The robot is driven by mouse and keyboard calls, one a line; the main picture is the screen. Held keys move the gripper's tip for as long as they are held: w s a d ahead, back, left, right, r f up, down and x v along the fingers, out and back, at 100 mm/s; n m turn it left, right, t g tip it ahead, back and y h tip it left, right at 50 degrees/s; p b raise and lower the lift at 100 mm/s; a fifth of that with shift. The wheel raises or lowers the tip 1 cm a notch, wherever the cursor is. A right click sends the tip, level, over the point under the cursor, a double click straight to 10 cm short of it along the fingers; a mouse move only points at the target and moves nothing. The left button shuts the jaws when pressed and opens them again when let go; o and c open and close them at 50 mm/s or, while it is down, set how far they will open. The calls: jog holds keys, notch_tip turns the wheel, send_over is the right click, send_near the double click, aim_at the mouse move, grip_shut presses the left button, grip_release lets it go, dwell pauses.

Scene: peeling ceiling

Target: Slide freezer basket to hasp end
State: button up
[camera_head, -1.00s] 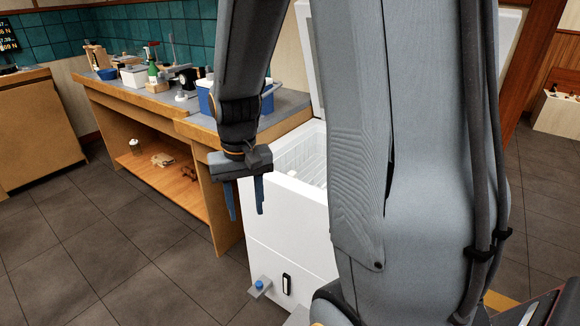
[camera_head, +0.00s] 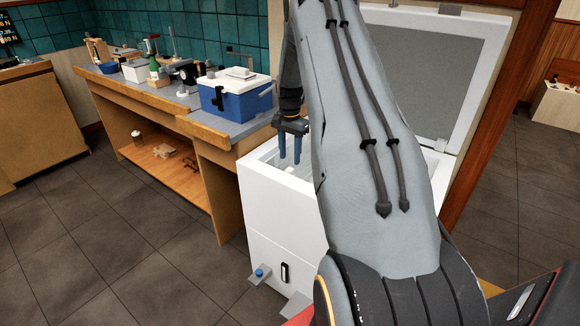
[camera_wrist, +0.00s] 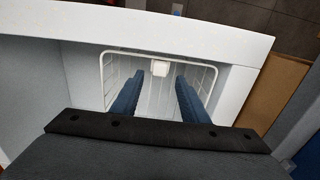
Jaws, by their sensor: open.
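The white chest freezer (camera_head: 268,212) stands with its lid (camera_head: 437,70) raised. The white wire freezer basket (camera_wrist: 212,72) hangs inside the freezer opening in the wrist view, near one end wall. A small white block (camera_wrist: 160,68) sits at the basket's far side. My gripper (camera_head: 290,160) points down over the opening with its two blue fingers apart and empty. In the wrist view my gripper (camera_wrist: 158,78) has its fingers spread over the basket, with the white block between and beyond them. I cannot tell whether the fingers touch the basket. My arm hides much of the opening in the head view.
A blue cooler (camera_head: 236,98) with a white lid stands on the workbench (camera_head: 215,125) left of the freezer. A blue-topped fitting (camera_head: 259,273) sticks out low on the freezer front. The tiled floor (camera_head: 130,235) at left is clear.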

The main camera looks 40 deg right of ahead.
aim_at(290, 169)
jog(key=shift+f+p, duration=0.8)
jog(key=shift+f, duration=2.2)
grip_shut()
